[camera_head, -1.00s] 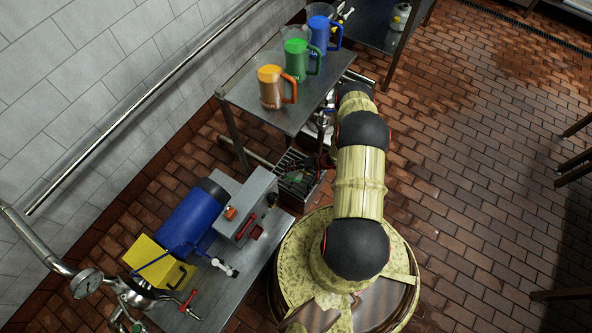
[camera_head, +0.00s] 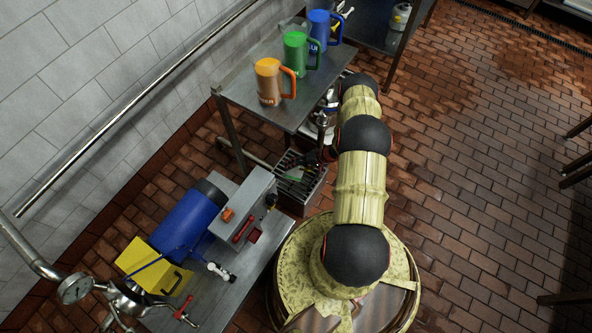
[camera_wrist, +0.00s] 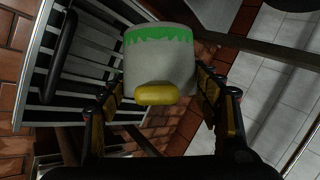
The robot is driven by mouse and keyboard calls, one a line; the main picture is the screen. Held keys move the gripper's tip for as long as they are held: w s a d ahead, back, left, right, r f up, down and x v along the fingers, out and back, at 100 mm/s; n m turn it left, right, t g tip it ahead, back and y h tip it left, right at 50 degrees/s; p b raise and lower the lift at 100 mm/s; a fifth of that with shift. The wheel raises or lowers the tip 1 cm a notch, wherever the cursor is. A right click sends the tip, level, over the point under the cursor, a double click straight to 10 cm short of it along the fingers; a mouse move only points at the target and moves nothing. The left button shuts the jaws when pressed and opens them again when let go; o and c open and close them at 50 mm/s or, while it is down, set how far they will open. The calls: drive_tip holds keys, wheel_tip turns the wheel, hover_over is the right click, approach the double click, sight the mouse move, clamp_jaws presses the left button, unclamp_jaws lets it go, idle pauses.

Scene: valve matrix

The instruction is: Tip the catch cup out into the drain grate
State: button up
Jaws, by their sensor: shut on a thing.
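In the wrist view my gripper (camera_wrist: 160,90) is shut on the catch cup (camera_wrist: 158,64), with one finger on each side of it. The cup is pale grey with a jagged green band and a rounded yellow part (camera_wrist: 161,94) on its near side. The drain grate (camera_wrist: 82,62), with dark slats and a pale metal rim, lies behind and left of the cup. In the head view the grate (camera_head: 291,181) is on the floor below the steel table, and my arm partly hides the gripper and cup there. The cup's exact tilt and contents cannot be told.
A steel table (camera_head: 262,92) above the grate bears an orange jug (camera_head: 268,82), a green jug (camera_head: 296,55) and a blue jug (camera_head: 319,32). A bench with a blue motor (camera_head: 188,219) and valves stands at lower left. Brick floor (camera_head: 470,180) is open at right.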

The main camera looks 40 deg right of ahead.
drive_tip(key=shift+w+d+m+g+y+b, duration=0.15)
drive_tip(key=shift+d+m+g+y+b, duration=0.35)
drive_tip(key=shift+b, duration=1.2)
drive_tip(key=shift+w+y+b, duration=0.15)
drive_tip(key=shift+y+b, duration=0.15)
drive_tip(key=shift+y, duration=0.1)
drive_tip(key=shift+w+d+r+m+g+y, duration=0.25)
drive_tip(key=shift+m+g+y, duration=0.15)
drive_tip(key=shift+y, duration=0.25)
drive_tip(key=shift+w+d+r+m+g+y, duration=0.1)
drive_tip(key=shift+d+m+g+y, duration=0.2)
drive_tip(key=shift+y, duration=0.35)
drive_tip(key=shift+a, duration=0.1)
